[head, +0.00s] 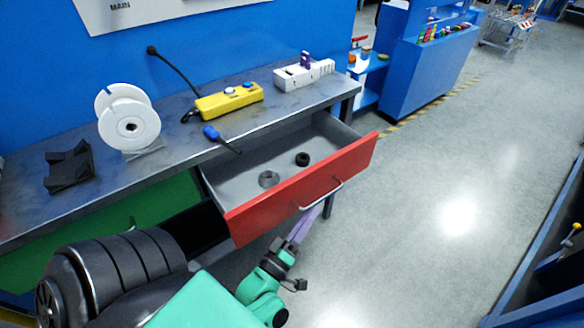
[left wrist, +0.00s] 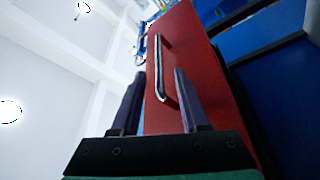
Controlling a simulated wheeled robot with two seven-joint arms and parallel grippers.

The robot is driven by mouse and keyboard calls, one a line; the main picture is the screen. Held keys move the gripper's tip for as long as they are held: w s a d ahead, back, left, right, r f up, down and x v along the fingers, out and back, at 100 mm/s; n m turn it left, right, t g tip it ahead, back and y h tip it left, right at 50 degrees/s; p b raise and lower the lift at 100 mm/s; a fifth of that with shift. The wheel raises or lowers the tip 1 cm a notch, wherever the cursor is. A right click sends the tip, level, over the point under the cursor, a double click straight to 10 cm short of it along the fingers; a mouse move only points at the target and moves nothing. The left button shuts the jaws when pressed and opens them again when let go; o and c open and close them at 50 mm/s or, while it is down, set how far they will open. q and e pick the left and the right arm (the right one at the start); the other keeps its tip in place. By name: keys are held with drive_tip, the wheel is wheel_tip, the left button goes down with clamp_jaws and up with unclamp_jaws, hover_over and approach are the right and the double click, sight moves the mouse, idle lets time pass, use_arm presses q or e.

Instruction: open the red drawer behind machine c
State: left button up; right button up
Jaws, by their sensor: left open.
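The red drawer (head: 300,190) stands pulled out from under the metal workbench, its grey inside showing. A dark ring and a grey ring lie in it. Its metal bar handle (head: 322,195) is on the red front. My left gripper (head: 310,220), with purple fingers, is just below and in front of the handle. In the left wrist view the fingers are apart and the handle (left wrist: 160,70) shows between and beyond them, with the red front (left wrist: 185,60) behind. I cannot tell whether a finger touches the handle. My right gripper is out of view.
On the workbench (head: 75,205) are a white spool (head: 130,125), a black bracket (head: 69,167), a yellow control box (head: 229,101), a blue-handled screwdriver (head: 220,138) and a white block (head: 304,75). A blue cabinet (head: 425,70) stands behind.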

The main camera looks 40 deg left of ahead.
use_arm(q)
drive_tip(key=v, duration=0.8)
drive_tip(key=shift+b, duration=0.35)
drive_tip(key=shift+s, duration=0.1)
